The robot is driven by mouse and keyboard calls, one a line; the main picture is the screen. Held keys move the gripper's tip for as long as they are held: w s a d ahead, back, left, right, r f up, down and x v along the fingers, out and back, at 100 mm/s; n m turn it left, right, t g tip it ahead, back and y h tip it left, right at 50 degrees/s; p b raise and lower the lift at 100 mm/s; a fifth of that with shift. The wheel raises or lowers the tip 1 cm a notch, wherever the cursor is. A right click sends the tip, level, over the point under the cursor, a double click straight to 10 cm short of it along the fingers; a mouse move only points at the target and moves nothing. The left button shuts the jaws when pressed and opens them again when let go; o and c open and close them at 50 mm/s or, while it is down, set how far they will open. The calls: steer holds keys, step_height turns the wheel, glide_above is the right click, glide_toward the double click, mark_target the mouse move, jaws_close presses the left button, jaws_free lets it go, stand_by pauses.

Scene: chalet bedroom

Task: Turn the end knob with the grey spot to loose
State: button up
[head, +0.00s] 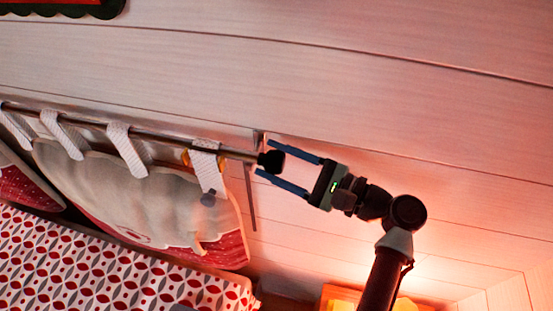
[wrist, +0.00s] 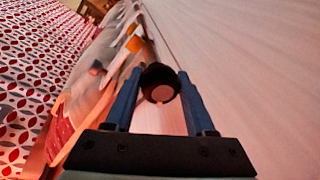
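The end knob (head: 272,161) is a dark knob on the right end of a metal rod. My gripper (head: 265,157) has two blue fingers, spread apart on either side of the knob. In the wrist view, the gripper (wrist: 160,72) has its fingertips beside the knob, left and right. I cannot tell whether either finger touches it.
The rod (head: 165,140) runs along the plank wall (head: 400,90). Padded cushions (head: 140,190) hang from it on white straps (head: 128,150). A bed with a red-and-white patterned cover (head: 80,265) lies below. A glowing orange lamp (head: 345,297) is below my arm. The wall right of the knob is bare.

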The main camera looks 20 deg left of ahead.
jaws_close()
steer(key=shift+f+n+b, duration=0.15)
steer(key=shift+n+b, duration=0.15)
steer(key=shift+b, duration=0.15)
steer(key=n+b, duration=0.1)
steer(key=b, duration=0.1)
steer(key=shift+f+n+y+b, duration=0.2)
steer(key=shift+n+y+b, duration=0.1)
steer(key=shift+n+b, duration=0.1)
steer(key=n+b, duration=0.2)
steer(key=b, duration=0.1)
steer(key=n+y+b, duration=0.1)
steer(key=n+b, duration=0.1)
steer(key=b, duration=0.2)
steer(key=shift+f+n+g, duration=0.2)
steer(key=shift+n+g, duration=0.1)
steer(key=n+y+b, duration=0.1)
steer(key=n+b, duration=0.2)
steer(key=b, duration=0.2)
steer(key=shift+r+n+g, duration=0.1)
steer(key=shift+n+g, duration=0.3)
steer(key=n+b, duration=0.1)
steer(key=b, duration=0.1)
steer(key=n+b, duration=0.1)
steer(key=shift+r+n+g+b, duration=0.2)
steer(key=shift+n+g+b, duration=0.1)
steer(key=shift+b, duration=0.05)
steer(key=shift+r, duration=0.1)
